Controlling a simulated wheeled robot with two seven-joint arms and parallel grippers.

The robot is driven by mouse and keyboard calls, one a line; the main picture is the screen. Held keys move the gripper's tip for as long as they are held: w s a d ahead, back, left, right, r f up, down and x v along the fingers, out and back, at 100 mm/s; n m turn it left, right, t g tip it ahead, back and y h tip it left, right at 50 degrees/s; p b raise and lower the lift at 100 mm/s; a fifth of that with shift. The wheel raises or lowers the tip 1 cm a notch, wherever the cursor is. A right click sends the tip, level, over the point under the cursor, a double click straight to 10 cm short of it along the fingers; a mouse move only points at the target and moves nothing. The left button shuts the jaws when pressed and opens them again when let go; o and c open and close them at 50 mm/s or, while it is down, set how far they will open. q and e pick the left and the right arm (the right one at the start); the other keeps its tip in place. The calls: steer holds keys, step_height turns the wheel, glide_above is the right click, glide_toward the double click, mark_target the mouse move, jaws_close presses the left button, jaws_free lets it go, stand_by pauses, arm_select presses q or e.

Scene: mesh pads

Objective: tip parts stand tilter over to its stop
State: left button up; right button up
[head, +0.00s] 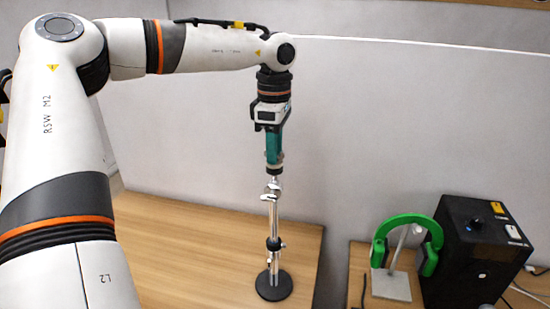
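The parts stand (273,287) has a round black base and stands on the wooden table. A slim chrome pole (273,218) with a dark clamp (274,243) rises upright from it. My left gripper (272,188) hangs straight down from the arm, below a teal body, at the upper end of the pole. Its tip overlaps the shiny metal parts at the top of the stand. I cannot tell whether it touches them or whether its fingers are open or shut. The tilter cannot be told apart clearly from these parts. My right gripper is not in view.
The wooden table (190,245) is clear around the stand. To the right, past a gap, a second surface holds green headphones (410,225) on a stand with a pale base (391,285). A black box (475,250) with a knob stands beside it. A grey wall rises behind.

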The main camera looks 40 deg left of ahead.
arm_select(q)
steer(key=shift+s+d+r, duration=0.1)
steer(key=shift+c, duration=0.9)
jaws_close()
steer(key=shift+d, duration=0.1)
steer(key=shift+w+d+g+y+p, duration=0.2)
steer(key=shift+d+g+y+p, duration=0.1)
steer(key=shift+y+p, duration=0.1)
steer(key=shift+w+d+f+g+y, duration=0.2)
steer(key=shift+w+d+g+y, duration=0.1)
steer(key=shift+d+y, duration=0.25)
steer(key=shift+w+d+f+g+y, duration=0.15)
steer(key=shift+w+d+g+y, duration=0.1)
steer(key=shift+d+y, duration=0.25)
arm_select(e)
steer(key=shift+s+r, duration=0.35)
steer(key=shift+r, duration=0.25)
arm_select(q)
steer(key=shift+a+p, duration=0.1)
steer(key=shift+p, duration=0.2)
